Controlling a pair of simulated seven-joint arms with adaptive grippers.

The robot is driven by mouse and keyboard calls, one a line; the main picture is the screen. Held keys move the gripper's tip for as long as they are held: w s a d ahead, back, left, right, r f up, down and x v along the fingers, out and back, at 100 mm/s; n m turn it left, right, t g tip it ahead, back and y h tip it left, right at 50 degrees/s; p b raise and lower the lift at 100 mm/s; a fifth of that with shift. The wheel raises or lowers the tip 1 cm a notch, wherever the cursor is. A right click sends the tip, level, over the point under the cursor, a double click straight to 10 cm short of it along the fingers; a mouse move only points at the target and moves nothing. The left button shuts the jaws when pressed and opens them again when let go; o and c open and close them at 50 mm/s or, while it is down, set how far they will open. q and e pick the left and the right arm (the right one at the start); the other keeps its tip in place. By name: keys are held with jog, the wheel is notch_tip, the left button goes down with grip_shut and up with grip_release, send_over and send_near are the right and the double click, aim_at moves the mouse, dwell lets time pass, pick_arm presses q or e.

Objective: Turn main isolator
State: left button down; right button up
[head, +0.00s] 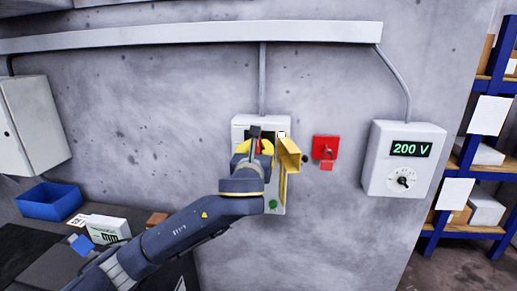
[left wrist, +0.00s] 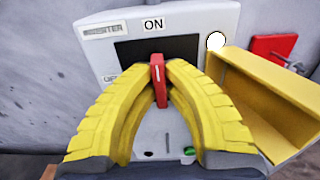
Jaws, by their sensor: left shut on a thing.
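The main isolator is a light grey panel on the wall (left wrist: 210,25) with a dark plate, an "ON" label (left wrist: 153,25) at the top and a partly hidden label at its left. Its red handle (left wrist: 158,80) points up toward "ON" in the left wrist view. My left gripper (left wrist: 158,72) has its yellow fingers closed on the red handle, one on each side. In the head view the left gripper (head: 255,147) covers most of the panel (head: 238,130). A yellow open cover (left wrist: 265,95) stands out at the panel's right. My right gripper is not in view.
A red holder with a padlock (head: 326,150) is on the wall right of the panel. A grey box reading "200 V" (head: 405,150) with a dial is further right. A blue bin (head: 50,202) and small boxes lie on the bench at the left. Blue shelving stands far right.

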pick_arm(q)
jog(key=shift+n, duration=0.3)
jog(key=n, duration=0.3)
jog(key=shift+n, duration=0.4)
jog(key=n, duration=0.4)
jog(key=shift+n, duration=0.3)
jog(key=n, duration=0.4)
jog(key=shift+n, duration=2.4)
jog(key=c, duration=1.5)
grip_release()
jog(key=shift+o, duration=0.2)
jog(key=s+a, duration=0.1)
jog(key=s, duration=1.1)
jog(key=shift+a, duration=0.4)
